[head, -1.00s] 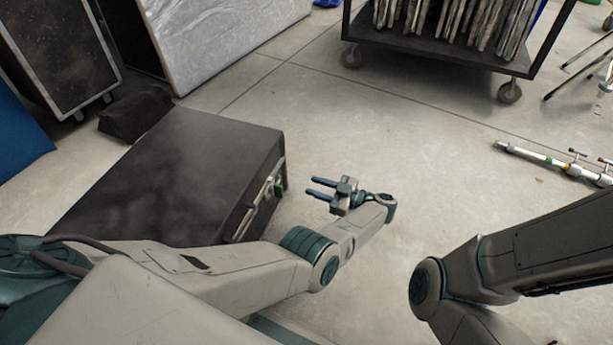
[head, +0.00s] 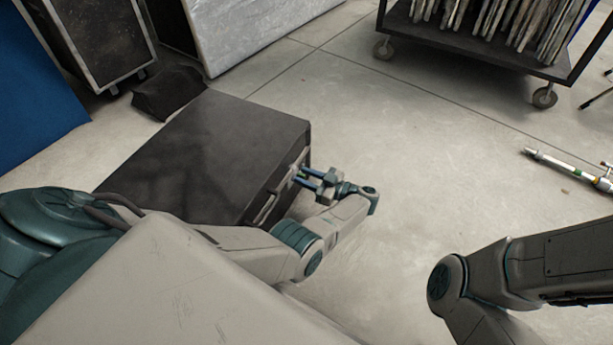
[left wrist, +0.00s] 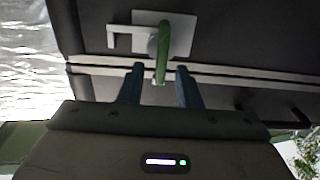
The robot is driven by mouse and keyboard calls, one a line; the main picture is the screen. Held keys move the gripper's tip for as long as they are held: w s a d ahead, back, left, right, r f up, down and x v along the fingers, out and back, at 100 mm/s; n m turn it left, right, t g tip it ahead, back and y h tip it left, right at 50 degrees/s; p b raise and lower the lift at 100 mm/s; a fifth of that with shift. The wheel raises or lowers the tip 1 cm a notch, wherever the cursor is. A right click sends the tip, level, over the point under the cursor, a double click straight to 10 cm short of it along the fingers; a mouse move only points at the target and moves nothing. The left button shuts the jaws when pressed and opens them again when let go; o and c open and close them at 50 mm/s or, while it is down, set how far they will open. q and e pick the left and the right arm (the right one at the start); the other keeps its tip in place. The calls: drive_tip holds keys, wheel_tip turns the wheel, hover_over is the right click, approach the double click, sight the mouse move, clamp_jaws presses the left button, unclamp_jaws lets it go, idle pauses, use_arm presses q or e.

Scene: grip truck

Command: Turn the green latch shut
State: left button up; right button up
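The green latch (left wrist: 162,52) is on a pale plate (left wrist: 181,34) on the side of a dark case (head: 215,150). In the left wrist view it hangs down across the pale seam strips of the case. My left gripper (left wrist: 160,72) is open, with one blue finger on each side of the latch's lower end. I cannot tell whether the fingers touch it. In the head view the left gripper (head: 302,176) is at the case's right side, and its fingers mostly hide the latch. My right gripper is out of the head view; only its arm shows at the lower right.
A wheeled cart (head: 470,45) with upright boards stands at the back right. A white pole (head: 570,165) lies on the floor at the right. A dark bag (head: 168,92) and a silver-covered box (head: 250,30) are behind the case. The floor right of the case is clear.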

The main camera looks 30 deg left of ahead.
use_arm(q)
drive_tip(key=shift+c, duration=0.4)
clamp_jaws()
drive_tip(key=n, duration=0.1)
drive_tip(key=n+b, duration=0.1)
drive_tip(key=shift+s+f+n, duration=0.2)
drive_tip(key=shift+s+n, duration=0.15)
drive_tip(key=shift+n, duration=0.05)
drive_tip(key=shift+s+r+n, duration=0.1)
drive_tip(key=shift+n, duration=0.6)
drive_tip(key=shift+o, duration=0.4)
unclamp_jaws()
drive_tip(key=w+d+b, duration=0.1)
drive_tip(key=d, duration=1)
